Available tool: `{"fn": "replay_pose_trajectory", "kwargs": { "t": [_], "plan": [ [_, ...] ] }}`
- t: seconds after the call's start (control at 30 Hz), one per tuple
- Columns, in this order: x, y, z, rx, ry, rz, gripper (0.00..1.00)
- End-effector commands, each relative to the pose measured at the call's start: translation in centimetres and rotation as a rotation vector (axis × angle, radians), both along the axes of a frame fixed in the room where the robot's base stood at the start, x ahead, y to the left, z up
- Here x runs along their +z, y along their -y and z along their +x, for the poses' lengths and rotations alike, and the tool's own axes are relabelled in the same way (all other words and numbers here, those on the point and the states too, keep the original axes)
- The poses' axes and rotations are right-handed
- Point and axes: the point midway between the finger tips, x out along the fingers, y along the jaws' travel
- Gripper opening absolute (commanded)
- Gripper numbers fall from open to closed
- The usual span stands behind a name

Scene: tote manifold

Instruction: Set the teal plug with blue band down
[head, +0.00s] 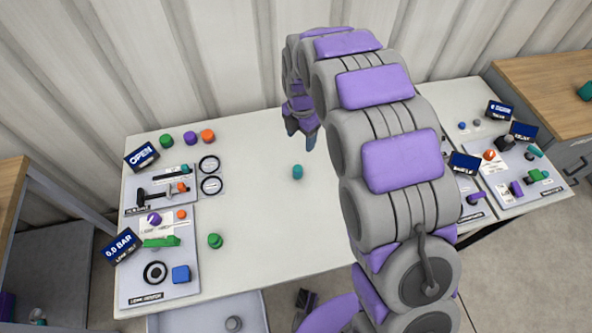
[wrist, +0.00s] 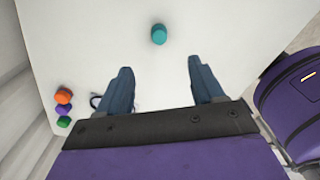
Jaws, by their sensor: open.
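The teal plug (head: 297,172) stands alone on the white table near its middle. It also shows in the wrist view (wrist: 158,34), apart from my fingers and beyond their tips. No blue band can be made out clearly at this size. My gripper (head: 302,138) is above the table, behind the plug in the head view. In the wrist view my gripper (wrist: 158,72) is open, with its two blue-grey fingers spread wide and nothing between them.
Green, purple and orange plugs (head: 191,138) stand at the table's back left. Panels with fittings and signs (head: 160,248) lie along the left side. A green piece (head: 215,241) stands near them. More panels (head: 515,170) are at right. The white table (head: 270,240) is clear around the plug.

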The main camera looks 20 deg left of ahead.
Motion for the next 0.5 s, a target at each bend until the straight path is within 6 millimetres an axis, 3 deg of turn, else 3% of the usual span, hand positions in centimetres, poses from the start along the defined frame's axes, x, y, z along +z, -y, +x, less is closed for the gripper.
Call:
{"fn": "replay_pose_trajectory", "kwargs": {
  "t": [0.17, 0.5],
  "plan": [
    [-1.8, -0.2, 0.1, 0.007, 0.0, -0.001, 0.67],
    [-8.5, -0.5, 0.0, 0.006, -0.002, -0.007, 0.67]
  ]
}}
